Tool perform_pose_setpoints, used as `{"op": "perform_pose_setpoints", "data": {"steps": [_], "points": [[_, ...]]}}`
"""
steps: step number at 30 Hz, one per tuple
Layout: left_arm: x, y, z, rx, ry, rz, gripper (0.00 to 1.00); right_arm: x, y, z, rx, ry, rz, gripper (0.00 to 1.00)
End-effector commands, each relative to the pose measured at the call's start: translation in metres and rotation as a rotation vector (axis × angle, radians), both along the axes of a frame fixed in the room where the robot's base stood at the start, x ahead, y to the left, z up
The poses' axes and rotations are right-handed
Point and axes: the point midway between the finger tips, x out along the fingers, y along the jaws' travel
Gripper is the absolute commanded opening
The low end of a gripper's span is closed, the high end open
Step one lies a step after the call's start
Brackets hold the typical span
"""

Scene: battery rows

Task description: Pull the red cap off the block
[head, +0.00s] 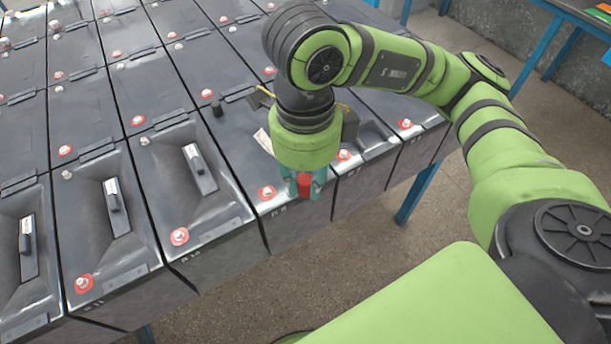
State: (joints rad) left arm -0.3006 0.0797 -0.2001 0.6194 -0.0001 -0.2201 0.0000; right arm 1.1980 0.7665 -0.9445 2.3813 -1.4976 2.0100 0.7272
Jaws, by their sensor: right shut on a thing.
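The red cap (304,184) shows at the tips of my right gripper (304,187), near the front edge of a dark grey battery block (293,213). The gripper points down and its teal fingers are shut on the cap. The arm hides much of the block's top, and I cannot tell whether the cap still touches the block. My left gripper is not in view.
Rows of similar dark battery blocks (199,218) fill the left and middle, with red-ringed terminals and raised handles on top. A blue table leg (417,193) stands below the row at right. Bare floor (390,265) lies in front.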

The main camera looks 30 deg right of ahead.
Motion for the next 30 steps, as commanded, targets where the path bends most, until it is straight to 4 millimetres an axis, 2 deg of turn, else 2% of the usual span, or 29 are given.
{"op": "perform_pose_setpoints", "data": {"steps": [18,30], "points": [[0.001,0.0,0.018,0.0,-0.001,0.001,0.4,0.0,0.0,0.026,0.0,0.0,0.0,0.0],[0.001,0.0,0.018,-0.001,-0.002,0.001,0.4,0.0,0.0,0.027,0.001,0.001,0.005,0.0]]}}
